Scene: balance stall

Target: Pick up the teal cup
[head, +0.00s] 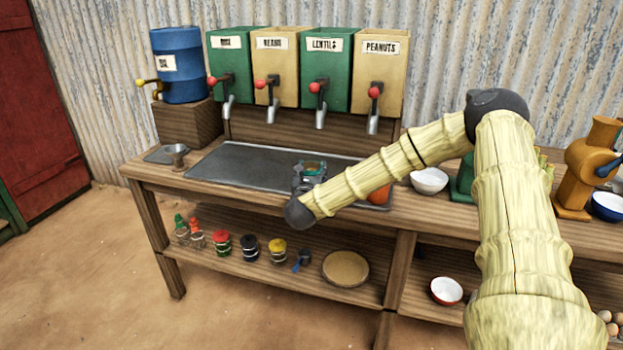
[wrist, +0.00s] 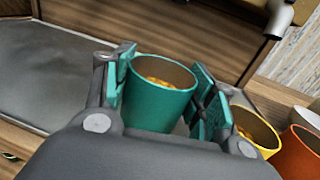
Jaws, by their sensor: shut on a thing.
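The teal cup (wrist: 158,102) is between the fingers of my gripper (wrist: 163,95) in the wrist view. It holds something orange-brown inside. The fingers have teal pads and press on both sides of the cup. In the head view my gripper (head: 309,178) is over the grey metal tray, and only a little of the teal cup (head: 314,167) shows there. I cannot tell whether the cup's base touches the tray.
A yellow cup (wrist: 256,133) and an orange cup (wrist: 300,150) stand close to the right. Dispensers, including the lentils one (head: 325,75), line the back above the metal tray (head: 235,165). A white bowl (head: 429,181) sits further right. The tray's left part is clear.

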